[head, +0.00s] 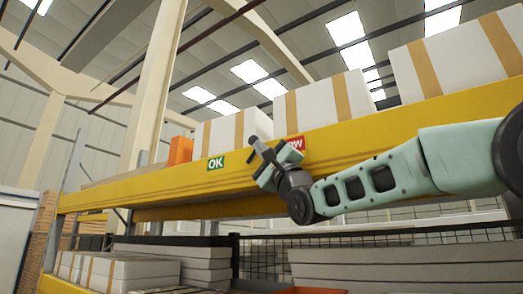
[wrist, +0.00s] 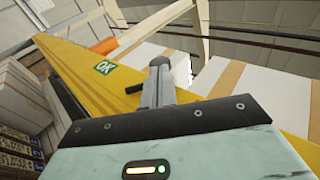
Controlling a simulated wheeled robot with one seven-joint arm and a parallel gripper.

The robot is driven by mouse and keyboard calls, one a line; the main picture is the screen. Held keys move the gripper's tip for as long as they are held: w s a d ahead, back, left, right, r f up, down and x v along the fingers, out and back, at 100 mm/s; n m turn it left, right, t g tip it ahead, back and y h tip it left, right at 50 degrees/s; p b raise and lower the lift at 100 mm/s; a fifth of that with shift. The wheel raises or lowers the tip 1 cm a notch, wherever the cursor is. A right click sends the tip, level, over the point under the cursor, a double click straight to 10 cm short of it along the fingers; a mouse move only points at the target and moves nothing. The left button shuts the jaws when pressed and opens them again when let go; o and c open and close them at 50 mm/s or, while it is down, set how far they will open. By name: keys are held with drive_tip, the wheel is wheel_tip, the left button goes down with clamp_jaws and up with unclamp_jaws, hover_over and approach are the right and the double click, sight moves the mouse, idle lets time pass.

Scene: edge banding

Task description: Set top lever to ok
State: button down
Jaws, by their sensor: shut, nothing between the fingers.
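A yellow beam (head: 140,187) carries a green OK label (head: 216,163) and, to its right, a red label (head: 298,142) partly hidden by my gripper, with the letters RW showing. My gripper (head: 254,145) is shut and empty in front of the beam, between the two labels. In the wrist view its shut fingers (wrist: 159,66) point along the beam, to the right of the OK label (wrist: 105,67). An orange upright piece (head: 180,150) stands at the beam's top, left of the OK label; I cannot tell if it is the lever. No other lever is clear.
White boxes with tan bands (head: 308,104) stand in a row above the beam. Stacked grey slabs (head: 185,256) and smaller banded boxes (head: 125,271) lie below, near a black mesh fence (head: 262,258). Open air lies in front of the beam's left part.

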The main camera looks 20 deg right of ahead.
sight(255, 137)
drive_tip(key=shift+r, duration=0.15)
drive_tip(key=shift+w+a+r+n+g+p, duration=0.1)
drive_tip(key=shift+w+a+r+g+p, duration=0.2)
drive_tip(key=shift+r, duration=0.25)
drive_tip(key=shift+w+a+r+n+g+p, duration=0.1)
drive_tip(key=shift+w+r+p, duration=0.05)
drive_tip(key=shift+r+p, duration=0.3)
drive_tip(key=shift+w+a+r+n+g+p, duration=0.1)
drive_tip(key=shift+w+a+r+g+p, duration=0.15)
drive_tip(key=shift+r, duration=0.35)
drive_tip(key=g+p, duration=0.1)
drive_tip(key=w+r+p, duration=0.1)
drive_tip(key=p, duration=0.1)
drive_tip(key=shift+w+a+r+n+g, duration=0.2)
drive_tip(key=shift+a+r+n+g, duration=0.05)
drive_tip(key=shift+a+n+g, duration=0.1)
drive_tip(key=shift+w+a+r+g+h+p, duration=0.25)
drive_tip(key=shift+w+a+p, duration=0.45)
drive_tip(key=shift+p, duration=0.75)
drive_tip(key=shift+w+a+r+g+h+p, duration=0.1)
drive_tip(key=shift+w+a+g+p, duration=0.3)
drive_tip(key=shift+w+p, duration=0.8)
drive_tip(key=shift+s+a+p, duration=0.15)
drive_tip(key=shift+s+p, duration=0.05)
drive_tip(key=shift+p, duration=0.15)
